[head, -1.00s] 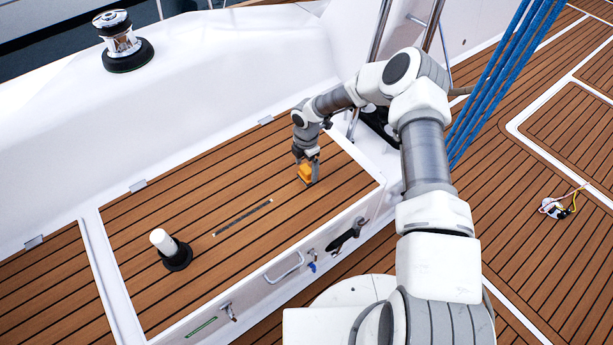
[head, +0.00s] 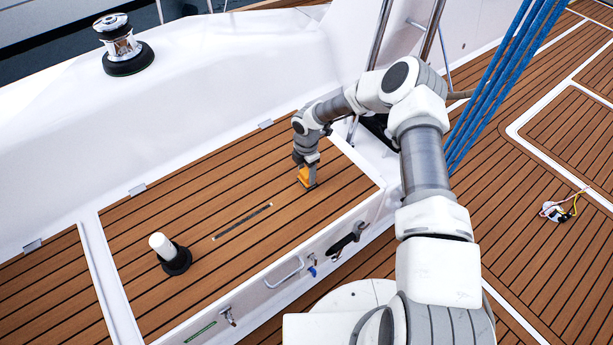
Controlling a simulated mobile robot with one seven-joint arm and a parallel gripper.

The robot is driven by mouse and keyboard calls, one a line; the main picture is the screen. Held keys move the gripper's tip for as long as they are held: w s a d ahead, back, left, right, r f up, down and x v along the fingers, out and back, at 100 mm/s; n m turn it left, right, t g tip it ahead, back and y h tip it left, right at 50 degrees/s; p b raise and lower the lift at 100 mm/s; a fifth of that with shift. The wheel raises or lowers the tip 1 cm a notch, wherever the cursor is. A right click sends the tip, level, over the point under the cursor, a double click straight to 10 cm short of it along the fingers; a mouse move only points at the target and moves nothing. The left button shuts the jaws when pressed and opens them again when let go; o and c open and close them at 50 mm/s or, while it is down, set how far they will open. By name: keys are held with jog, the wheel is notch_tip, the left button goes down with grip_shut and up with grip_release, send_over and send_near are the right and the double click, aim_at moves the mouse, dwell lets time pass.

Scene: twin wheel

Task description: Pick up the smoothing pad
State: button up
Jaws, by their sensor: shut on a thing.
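The smoothing pad, a small orange-yellow block (head: 307,178), is near the right end of the slatted wooden bench top (head: 190,240). My gripper (head: 306,168) points down from above and is shut on the pad. The fingers cover part of it. The pad is at or just above the wood; I cannot tell whether it still touches.
A white cylinder on a black base (head: 168,252) stands at the bench's left. A thin dark strip (head: 243,221) lies mid-bench. A chrome winch (head: 122,45) stands behind on the white coaming. Blue ropes (head: 500,80) hang at right. The bench's middle is mostly clear.

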aim_at(307, 172)
jog(key=shift+r, duration=0.1)
notch_tip(307, 172, up, 4)
jog(key=shift+r+p, duration=0.1)
jog(key=shift+p, duration=0.7)
jog(key=s+d+r+p, duration=0.1)
jog(key=s+d+r, duration=0.1)
jog(key=d, duration=0.3)
jog(key=s+d+r+p, duration=0.2)
jog(key=d+r, duration=0.2)
jog(key=d, duration=0.1)
jog(key=shift+s+d+r, duration=0.25)
jog(key=shift+d+r, duration=0.05)
jog(key=shift+d, duration=0.1)
